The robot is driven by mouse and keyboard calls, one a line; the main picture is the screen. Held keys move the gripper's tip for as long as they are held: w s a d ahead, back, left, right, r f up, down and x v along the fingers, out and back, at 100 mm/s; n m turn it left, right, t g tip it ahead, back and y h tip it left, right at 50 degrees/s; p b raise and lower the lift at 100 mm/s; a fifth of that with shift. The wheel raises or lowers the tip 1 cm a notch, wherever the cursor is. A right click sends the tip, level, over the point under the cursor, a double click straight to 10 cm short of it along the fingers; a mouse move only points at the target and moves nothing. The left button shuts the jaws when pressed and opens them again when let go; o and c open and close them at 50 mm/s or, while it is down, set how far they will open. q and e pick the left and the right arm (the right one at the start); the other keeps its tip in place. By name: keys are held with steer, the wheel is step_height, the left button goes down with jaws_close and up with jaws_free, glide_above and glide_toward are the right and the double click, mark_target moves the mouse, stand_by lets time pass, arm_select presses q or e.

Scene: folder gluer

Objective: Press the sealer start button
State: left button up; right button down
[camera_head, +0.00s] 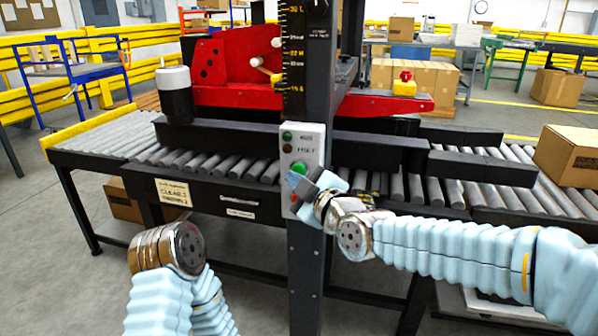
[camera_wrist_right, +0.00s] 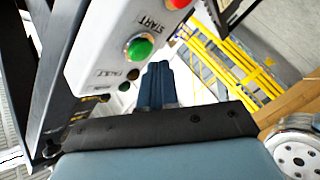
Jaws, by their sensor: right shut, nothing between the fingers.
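The sealer's control box (camera_head: 313,137) is light grey and mounted on a dark upright post. Its green start button (camera_head: 299,168) shows just above my right gripper (camera_head: 300,186). In the right wrist view the round green button (camera_wrist_right: 139,47) sits beside the word START on the box face (camera_wrist_right: 108,40). My right gripper's fingers (camera_wrist_right: 158,72) are shut and empty, with their tips below and slightly right of the button in that view. I see no contact with it. My left arm shows at the lower left, but its gripper fingers are not visible.
A red stop button (camera_wrist_right: 178,3) is close to the start button. The roller conveyor (camera_head: 225,163) runs behind the post (camera_head: 308,260). A cardboard box (camera_head: 570,155) lies on the conveyor at the right. The red sealer frame (camera_head: 225,70) stands behind.

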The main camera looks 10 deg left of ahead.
stand_by(0.5)
steer(key=shift+w, duration=0.45)
steer(key=shift+w+b, duration=0.25)
steer(key=shift+b, duration=0.05)
stand_by(0.3)
steer(key=shift+s, duration=0.1)
steer(key=shift+s+b, duration=0.35)
steer(key=shift+s, duration=0.25)
